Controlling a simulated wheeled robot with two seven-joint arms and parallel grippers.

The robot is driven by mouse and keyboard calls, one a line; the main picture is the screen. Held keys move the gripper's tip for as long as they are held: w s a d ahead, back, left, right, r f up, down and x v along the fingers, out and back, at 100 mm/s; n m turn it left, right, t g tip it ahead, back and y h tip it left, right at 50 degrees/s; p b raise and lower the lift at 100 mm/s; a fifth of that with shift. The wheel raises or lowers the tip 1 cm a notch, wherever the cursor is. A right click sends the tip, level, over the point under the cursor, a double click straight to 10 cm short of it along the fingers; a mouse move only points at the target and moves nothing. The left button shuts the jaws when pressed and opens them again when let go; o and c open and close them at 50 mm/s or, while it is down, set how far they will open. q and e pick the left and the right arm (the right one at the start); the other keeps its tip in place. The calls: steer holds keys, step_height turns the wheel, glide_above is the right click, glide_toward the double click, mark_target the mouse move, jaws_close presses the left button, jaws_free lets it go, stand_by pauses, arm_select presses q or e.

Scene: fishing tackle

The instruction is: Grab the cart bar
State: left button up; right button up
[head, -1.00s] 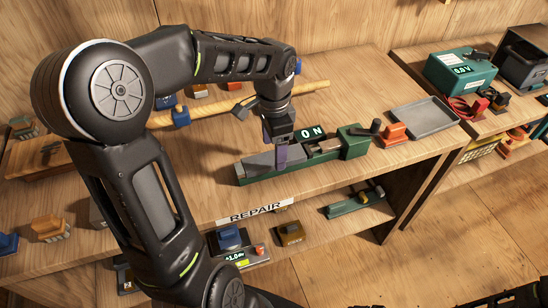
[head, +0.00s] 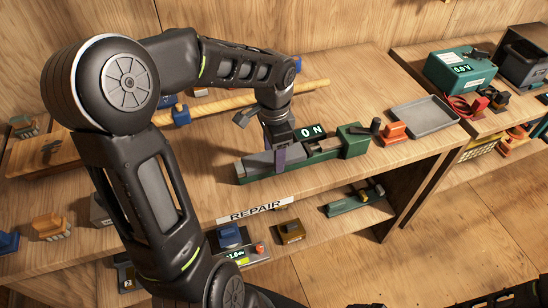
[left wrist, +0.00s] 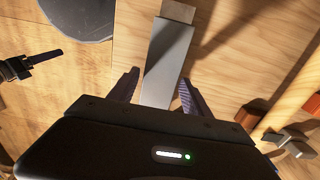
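A long green bench device (head: 355,143) with a display reading "0 N" (head: 309,132) lies on the repair bench. A grey block (head: 259,164) sits at its left end; I cannot tell for sure which part is the cart bar. My left gripper (head: 279,156) is low over the device, pointing down by the grey block. In the left wrist view my left gripper (left wrist: 158,88) has its two fingers apart, with a flat grey bar (left wrist: 168,62) running between them. Gaps show beside the bar, so it is not clamped.
A long wooden rod (head: 312,87) lies behind the device. An orange block (head: 393,132) and a grey tray (head: 424,116) are to its right. A shelf below holds a blue-topped scale (head: 229,236) and a green tool (head: 355,200). Bare wood lies between bench front and device.

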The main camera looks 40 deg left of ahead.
arm_select(q)
jaws_close()
stand_by(0.4)
steer(key=shift+r, duration=0.1)
step_height(320, 180, up, 10)
steer(key=shift+b, duration=0.3)
stand_by(0.8)
